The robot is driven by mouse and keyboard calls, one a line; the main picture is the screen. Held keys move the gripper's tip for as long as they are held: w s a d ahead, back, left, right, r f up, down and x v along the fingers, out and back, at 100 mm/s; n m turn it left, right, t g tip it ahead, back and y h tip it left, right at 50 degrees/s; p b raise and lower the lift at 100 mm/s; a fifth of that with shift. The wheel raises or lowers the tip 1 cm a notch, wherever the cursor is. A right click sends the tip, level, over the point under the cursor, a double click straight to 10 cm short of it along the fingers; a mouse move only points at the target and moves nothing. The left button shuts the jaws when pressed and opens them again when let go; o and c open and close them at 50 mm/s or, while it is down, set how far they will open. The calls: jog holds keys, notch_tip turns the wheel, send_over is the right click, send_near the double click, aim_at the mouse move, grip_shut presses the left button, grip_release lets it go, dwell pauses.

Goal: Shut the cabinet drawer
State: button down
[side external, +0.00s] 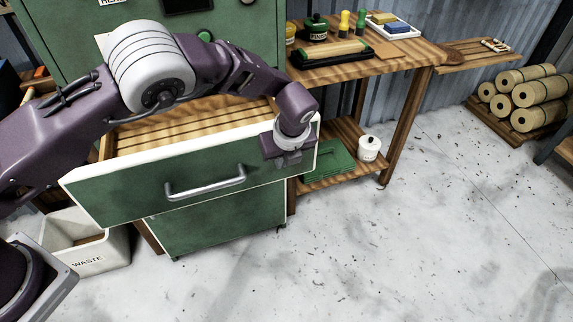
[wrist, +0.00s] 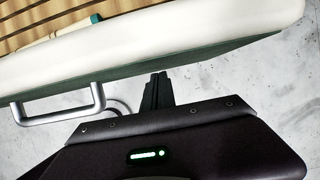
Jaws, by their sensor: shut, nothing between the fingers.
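The cabinet drawer (side external: 125,186) is green with a white rim and stands pulled out from the green cabinet (side external: 220,222). Its wooden slatted inside shows behind the front. A grey bar handle (side external: 205,190) sits on the front; it also shows at the left in the wrist view (wrist: 60,112). My gripper (side external: 290,160) is shut and empty, at the right end of the drawer front. In the wrist view my dark fingers (wrist: 158,92) are below the drawer's white top edge (wrist: 190,35), to the right of the handle. I cannot tell whether they touch the front.
A wooden workbench (side external: 345,68) with jars and trays stands right of the drawer. A white pot (side external: 369,148) is on its lower shelf. A waste bin (side external: 92,262) stands below the drawer at left. Rolled bundles (side external: 525,95) lie far right. The floor (side external: 420,240) in front is clear.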

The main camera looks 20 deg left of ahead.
jog(key=shift+w+a, duration=0.15)
jog(key=shift+n, duration=0.3)
jog(key=w+a, duration=1.2)
jog(key=a, duration=0.1)
jog(key=shift+w+a+r, duration=0.15)
jog(key=shift+w+a, duration=0.05)
jog(key=shift+w, duration=0.1)
jog(key=shift+w+a, duration=0.25)
jog(key=shift+w, duration=0.2)
jog(key=shift+d, duration=0.1)
